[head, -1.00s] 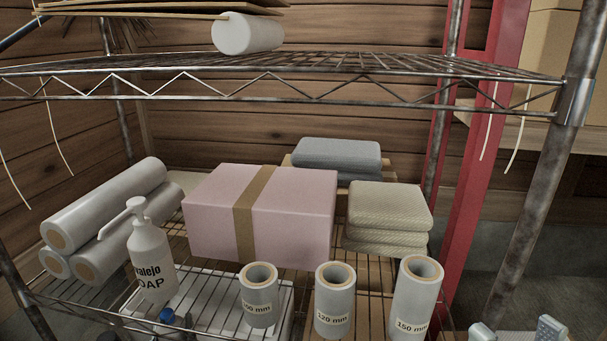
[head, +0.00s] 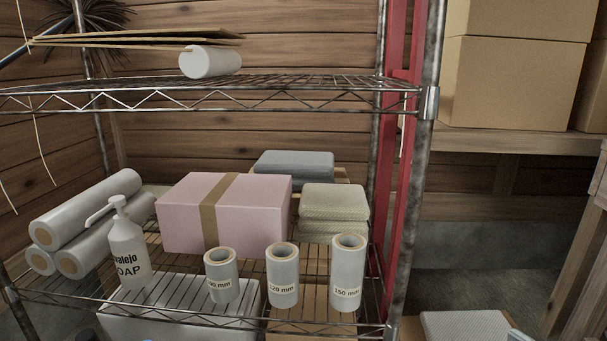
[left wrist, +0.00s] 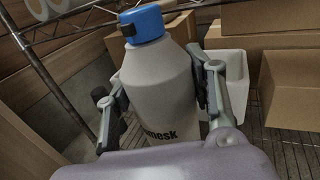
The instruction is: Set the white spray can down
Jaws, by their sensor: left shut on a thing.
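The white spray can (left wrist: 160,85) shows in the left wrist view as a pale bottle-shaped container with a blue cap and dark lettering, partly out of sight. My left gripper (left wrist: 155,98) is shut on its body, one finger on each side. The can looks roughly upright in that view, and its base is hidden, so I cannot tell whether it touches anything. In the head view I cannot make out the left gripper or the can for certain.
White bins (left wrist: 236,75) and cardboard boxes (left wrist: 290,92) stand behind the can. The wire shelf (head: 190,318) holds a soap bottle (head: 128,250), a pink box (head: 262,215), film rolls (head: 283,285) and folded cloths (head: 333,205). More cardboard boxes (head: 500,85) stand at right.

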